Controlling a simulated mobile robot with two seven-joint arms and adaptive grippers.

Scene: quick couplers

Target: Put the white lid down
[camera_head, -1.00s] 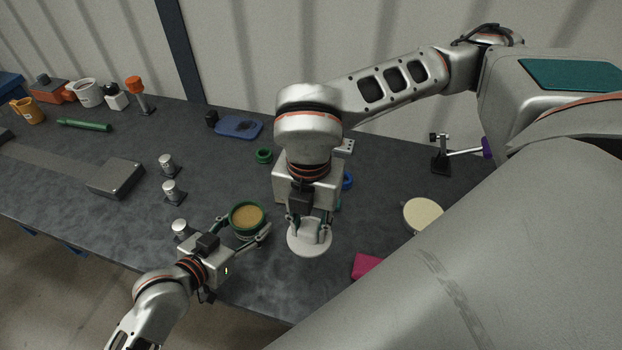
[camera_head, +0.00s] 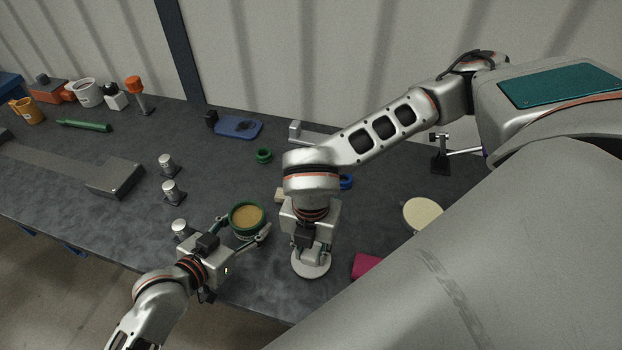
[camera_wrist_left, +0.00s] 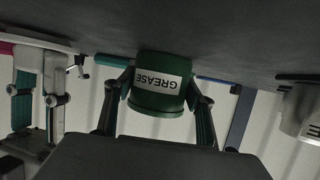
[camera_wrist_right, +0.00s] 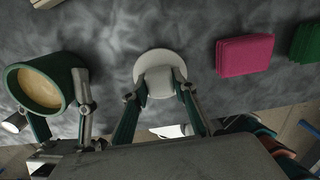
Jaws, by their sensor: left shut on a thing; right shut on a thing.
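The white lid (camera_head: 311,268) is a round disc with a raised grip, held in my right gripper (camera_head: 311,250). In the right wrist view the lid (camera_wrist_right: 152,62) has its grip between the fingers, low over the table or on it; I cannot tell whether it touches. My left gripper (camera_head: 246,236) is shut around a green grease can (camera_head: 234,231). The can stands open on the table, with tan grease showing inside. In the left wrist view the can (camera_wrist_left: 158,98) bears a "GREASE" label between the fingers.
A magenta block (camera_head: 367,266) lies right of the lid, and a cream disc (camera_head: 421,214) lies beyond it. Several small metal fittings (camera_head: 171,190) stand left of the can. A grey box (camera_head: 116,178) is further left. The table's front edge (camera_head: 262,310) is close to the lid.

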